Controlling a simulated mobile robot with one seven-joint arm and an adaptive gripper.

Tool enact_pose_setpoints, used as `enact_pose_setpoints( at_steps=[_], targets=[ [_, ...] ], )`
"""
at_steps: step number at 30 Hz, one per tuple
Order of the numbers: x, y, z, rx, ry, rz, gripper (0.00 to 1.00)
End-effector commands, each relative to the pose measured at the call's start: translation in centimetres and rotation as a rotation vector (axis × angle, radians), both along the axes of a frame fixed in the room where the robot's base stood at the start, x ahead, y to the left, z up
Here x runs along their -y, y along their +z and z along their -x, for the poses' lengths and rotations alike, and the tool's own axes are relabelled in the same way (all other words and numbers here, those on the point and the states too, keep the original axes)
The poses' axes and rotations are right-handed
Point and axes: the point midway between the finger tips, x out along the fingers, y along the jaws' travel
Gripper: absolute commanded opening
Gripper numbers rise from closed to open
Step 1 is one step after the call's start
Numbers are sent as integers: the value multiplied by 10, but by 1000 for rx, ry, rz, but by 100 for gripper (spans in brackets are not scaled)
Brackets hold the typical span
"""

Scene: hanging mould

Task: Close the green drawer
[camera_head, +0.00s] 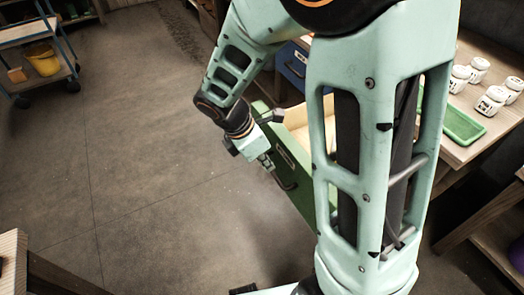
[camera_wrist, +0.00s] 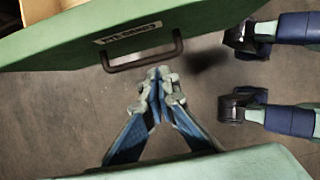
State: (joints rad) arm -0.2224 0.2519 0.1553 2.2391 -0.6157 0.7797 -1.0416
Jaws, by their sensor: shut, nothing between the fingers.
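The green drawer (camera_head: 263,115) stands open, pulled out from the wooden bench, with its pale interior showing behind the front panel. My arm hides part of it. In the wrist view its green front (camera_wrist: 75,42) crosses the top, with a label and a dark bar handle (camera_wrist: 142,64). My gripper (camera_wrist: 160,74) is shut and empty, its tips just outside the drawer front, by the right part of the handle. I cannot tell whether they touch. In the head view my gripper (camera_head: 267,162) is beside the outer face of the front, near the handle (camera_head: 287,183).
A blue drawer front (camera_head: 292,65) is behind the green drawer. The bench top (camera_head: 452,95) carries white jars (camera_head: 490,100) and a green tray (camera_head: 462,125). A cart (camera_head: 30,75) with a yellow bucket (camera_head: 43,60) stands far left. The floor left of the drawer is clear.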

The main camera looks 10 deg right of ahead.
Motion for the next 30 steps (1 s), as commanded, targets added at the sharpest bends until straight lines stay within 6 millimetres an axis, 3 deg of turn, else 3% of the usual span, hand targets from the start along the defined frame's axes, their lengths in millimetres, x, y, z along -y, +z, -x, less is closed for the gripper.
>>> enact_pose_setpoints(
  at_steps=[1, 6, 15, 30],
  targets=[
    [5, -16, 0, -3, -1, 2, 0],
    [17, -48, -4, -3, -1, 1, 0],
    [51, -42, -17, 2, -3, -1, 0],
    [56, -41, -19, 2, -2, -1, 0]
  ],
)
